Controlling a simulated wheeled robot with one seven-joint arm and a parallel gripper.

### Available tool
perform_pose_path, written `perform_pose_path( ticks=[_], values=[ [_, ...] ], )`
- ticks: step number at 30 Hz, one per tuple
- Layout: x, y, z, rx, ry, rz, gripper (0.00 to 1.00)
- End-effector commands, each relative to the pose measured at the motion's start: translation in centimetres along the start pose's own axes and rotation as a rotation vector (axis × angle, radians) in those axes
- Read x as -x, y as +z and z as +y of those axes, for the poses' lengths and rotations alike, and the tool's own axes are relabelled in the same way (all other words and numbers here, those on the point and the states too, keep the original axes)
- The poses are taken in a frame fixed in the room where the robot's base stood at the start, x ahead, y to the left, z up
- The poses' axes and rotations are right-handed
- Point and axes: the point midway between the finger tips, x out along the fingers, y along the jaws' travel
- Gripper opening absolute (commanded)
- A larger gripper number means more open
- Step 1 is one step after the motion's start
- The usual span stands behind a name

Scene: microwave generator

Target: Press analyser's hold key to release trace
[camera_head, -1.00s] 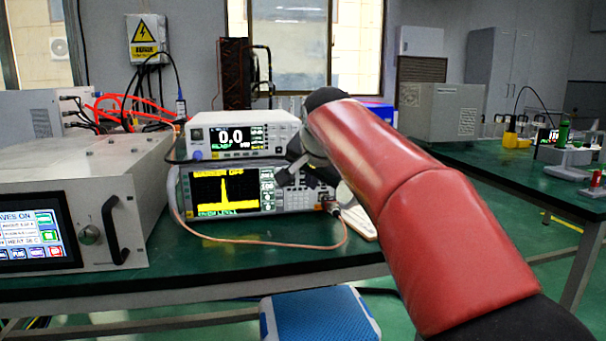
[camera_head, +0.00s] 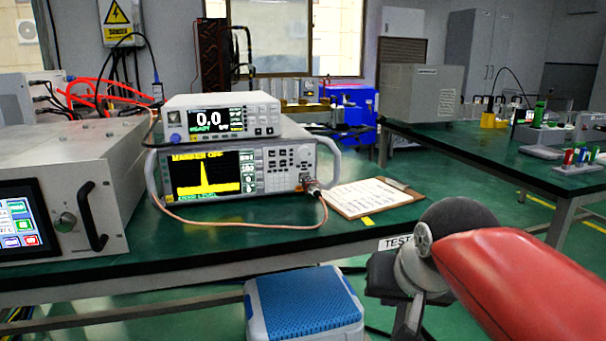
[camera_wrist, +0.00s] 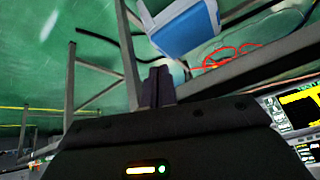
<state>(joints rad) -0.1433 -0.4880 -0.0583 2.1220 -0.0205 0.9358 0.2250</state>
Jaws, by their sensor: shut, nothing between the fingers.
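The analyser (camera_head: 279,180) is the lower of two stacked instruments on the green bench. Its screen (camera_head: 205,175) shows a yellow peak under a yellow banner that seems to read "MARKER OFF". Its keys (camera_head: 285,158) are right of the screen, unobstructed, but too small to tell which is hold. In the wrist view, part of the analyser (camera_wrist: 299,105) shows at the right edge, tilted. My gripper (camera_wrist: 158,88) is shut and empty, with floor and bench frame behind its fingers. In the head view my wrist is right of and below the analyser, apart from it, near the bench's front edge.
A power meter (camera_head: 221,118) reading 0.0 sits on the analyser. A copper-coloured cable (camera_head: 250,226) loops in front from its right connector. A clipboard (camera_head: 372,197) lies to the right, a large generator (camera_head: 110,190) stands left. A blue-topped box (camera_head: 303,300) is below the bench edge.

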Motion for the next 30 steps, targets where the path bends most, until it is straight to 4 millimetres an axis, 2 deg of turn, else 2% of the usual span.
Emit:
perform_pose_path(
  ticks=[1, 3, 6, 9, 13, 30],
  values=[
    [-0.3, 3.1, 1.2, 0.024, 0.015, -0.012, 0.0],
    [-1.0, 6.6, 2.4, 0.067, 0.031, -0.032, 0.0],
    [-1.8, 10.3, 3.5, 0.113, 0.049, -0.052, 0.0],
    [-2.4, 12.4, 4.0, 0.14, 0.059, -0.066, 0.0],
    [-2.7, 13.2, 4.2, 0.15, 0.063, -0.073, 0.0],
    [-2.7, 13.2, 4.2, 0.148, 0.062, -0.073, 0.0]
  ],
)
